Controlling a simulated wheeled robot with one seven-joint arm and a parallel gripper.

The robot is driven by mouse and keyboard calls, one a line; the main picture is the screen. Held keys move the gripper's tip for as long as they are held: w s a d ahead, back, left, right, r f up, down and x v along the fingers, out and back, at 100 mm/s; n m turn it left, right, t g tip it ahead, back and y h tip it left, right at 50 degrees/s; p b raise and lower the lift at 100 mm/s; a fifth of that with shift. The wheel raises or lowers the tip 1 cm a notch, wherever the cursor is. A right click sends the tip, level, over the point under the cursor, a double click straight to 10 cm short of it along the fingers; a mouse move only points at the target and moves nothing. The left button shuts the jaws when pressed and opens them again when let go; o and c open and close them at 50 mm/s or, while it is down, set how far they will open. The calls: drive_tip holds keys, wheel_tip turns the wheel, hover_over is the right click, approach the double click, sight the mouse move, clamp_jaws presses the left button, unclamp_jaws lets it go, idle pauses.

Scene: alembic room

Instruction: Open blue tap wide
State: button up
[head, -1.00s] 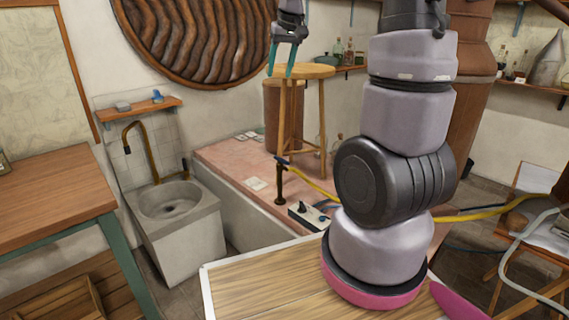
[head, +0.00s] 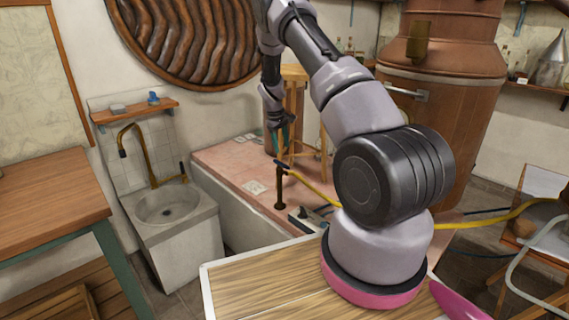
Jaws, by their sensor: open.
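A dark standpipe (head: 280,190) rises from the pink tiled ledge, with a yellow hose running from its top to the right. A small dark-blue handle (head: 280,162) sits on its top; it looks like the blue tap. My gripper (head: 283,147) points down just above the handle, its teal fingers open and empty. I cannot tell whether the fingers touch the handle or straddle it.
A stone sink (head: 168,205) with a brass spout stands left of the pink ledge (head: 228,165). A wooden stool (head: 294,95) stands behind my gripper. A large copper vessel (head: 445,110) is at the right. A power strip (head: 308,220) lies near the standpipe's foot.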

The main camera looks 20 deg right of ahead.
sight(285, 165)
drive_tip(key=f, duration=0.3)
drive_tip(key=d+f, duration=0.1)
drive_tip(key=f, duration=0.5)
drive_tip(key=shift+w+d, duration=0.3)
clamp_jaws()
